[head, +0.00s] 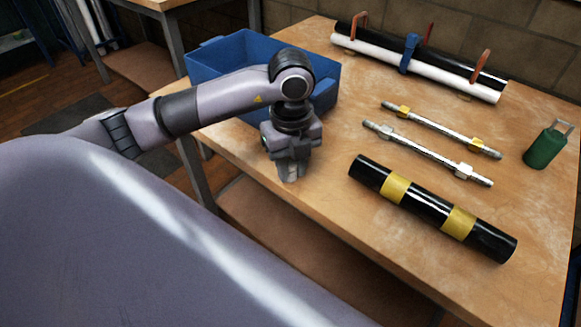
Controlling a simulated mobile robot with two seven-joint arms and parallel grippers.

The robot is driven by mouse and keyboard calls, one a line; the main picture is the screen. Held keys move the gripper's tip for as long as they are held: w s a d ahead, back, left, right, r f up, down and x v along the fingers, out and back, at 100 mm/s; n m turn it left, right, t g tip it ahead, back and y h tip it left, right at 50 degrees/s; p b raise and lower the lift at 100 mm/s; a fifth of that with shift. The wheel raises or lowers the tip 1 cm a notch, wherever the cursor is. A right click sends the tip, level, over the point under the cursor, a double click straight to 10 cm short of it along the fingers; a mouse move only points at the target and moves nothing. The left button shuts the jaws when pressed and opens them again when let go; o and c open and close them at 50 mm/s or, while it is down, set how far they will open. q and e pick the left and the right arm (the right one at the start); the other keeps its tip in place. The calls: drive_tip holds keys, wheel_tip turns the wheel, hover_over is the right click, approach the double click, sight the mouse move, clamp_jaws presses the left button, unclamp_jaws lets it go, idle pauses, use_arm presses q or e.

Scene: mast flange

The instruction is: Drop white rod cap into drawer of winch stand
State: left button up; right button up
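I cannot make out a separate white rod cap. A metal rod with white fittings (425,152) lies on the wooden table (330,215). My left gripper (291,176) points down over the table's near left edge, in front of the blue bin and left of the rods. Its fingertips look close together, but whether they hold something small is unclear. No drawer or winch stand can be recognised in this view. My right gripper is out of view.
A blue bin (222,58) stands behind my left arm. A rod with yellow fittings (440,128), a black tube with yellow bands (418,203), and a green weight (545,149) lie or stand nearby.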

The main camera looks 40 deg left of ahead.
sight(292, 164)
use_arm(q)
clamp_jaws()
drive_tip(key=shift+r, duration=0.15)
wheel_tip(292, 164, up, 20)
drive_tip(key=p, duration=0.5)
drive_tip(key=shift+m+p, duration=0.3)
drive_tip(key=shift+p, duration=0.05)
